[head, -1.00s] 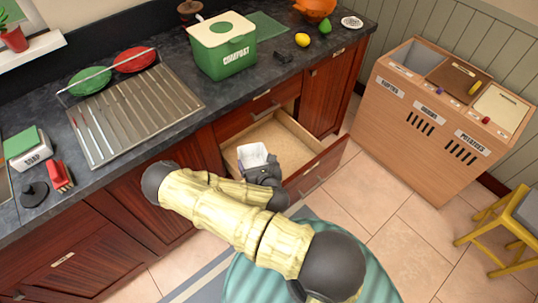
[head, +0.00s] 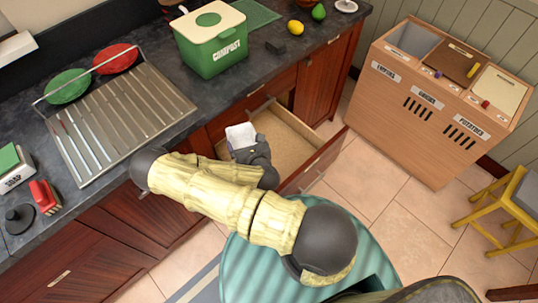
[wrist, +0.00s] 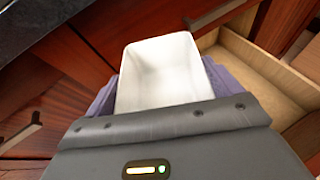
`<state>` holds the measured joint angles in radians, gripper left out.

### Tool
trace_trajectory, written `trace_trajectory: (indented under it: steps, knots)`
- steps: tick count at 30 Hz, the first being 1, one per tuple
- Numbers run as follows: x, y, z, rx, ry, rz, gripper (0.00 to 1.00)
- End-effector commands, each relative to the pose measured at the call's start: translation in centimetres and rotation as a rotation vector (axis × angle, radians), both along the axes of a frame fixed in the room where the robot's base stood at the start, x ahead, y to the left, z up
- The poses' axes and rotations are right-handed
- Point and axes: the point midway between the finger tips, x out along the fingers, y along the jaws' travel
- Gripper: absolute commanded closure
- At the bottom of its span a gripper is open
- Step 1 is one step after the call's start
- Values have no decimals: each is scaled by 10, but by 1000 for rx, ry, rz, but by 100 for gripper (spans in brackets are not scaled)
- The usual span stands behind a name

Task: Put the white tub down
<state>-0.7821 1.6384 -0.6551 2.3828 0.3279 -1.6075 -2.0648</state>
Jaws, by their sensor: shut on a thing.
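The white tub (head: 240,135) is an open-topped white container, upright or nearly so. My gripper (head: 250,148) is shut on it, at the left end of the open drawer (head: 296,146). In the wrist view the tub (wrist: 165,72) sits between the purple-grey fingers of my gripper (wrist: 160,90), and its inside looks empty. The drawer's bare wooden floor and side wall (wrist: 255,75) show to the right of the tub. The tub's underside is hidden, so I cannot tell whether it touches the drawer floor.
The dark counter (head: 150,175) runs above the drawer with a green compost bin (head: 212,45) and a metal drying rack (head: 115,115). The drawer front (head: 315,162) bounds the drawer on the near side. The drawer's right part is clear. A wooden vegetable bin (head: 430,110) stands at right.

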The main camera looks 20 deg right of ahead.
Motion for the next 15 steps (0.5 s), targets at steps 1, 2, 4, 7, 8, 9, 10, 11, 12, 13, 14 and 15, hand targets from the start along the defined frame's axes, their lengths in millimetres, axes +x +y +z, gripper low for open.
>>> trace_trajectory:
  steps: [1, 2, 4, 7, 8, 9, 10, 11, 12, 13, 14, 15]
  knots:
    - [2, -4, -3, -2, -3, -18, 42]
    - [4, -7, -4, -4, -4, -34, 42]
    - [9, -17, -8, -9, -10, -87, 42]
    - [17, -40, -15, -16, -16, -198, 42]
    - [19, -47, -17, -20, -17, -236, 42]
    - [22, -57, -19, -21, -18, -288, 42]
    - [23, -65, -21, -21, -19, -328, 42]
    - [24, -72, -23, -20, -19, -365, 42]
    - [25, -81, -25, -18, -17, -414, 42]
    - [25, -89, -27, -16, -17, -451, 42]
    - [27, -90, -32, -20, -18, -457, 42]
    - [29, -94, -36, -24, -20, -475, 42]
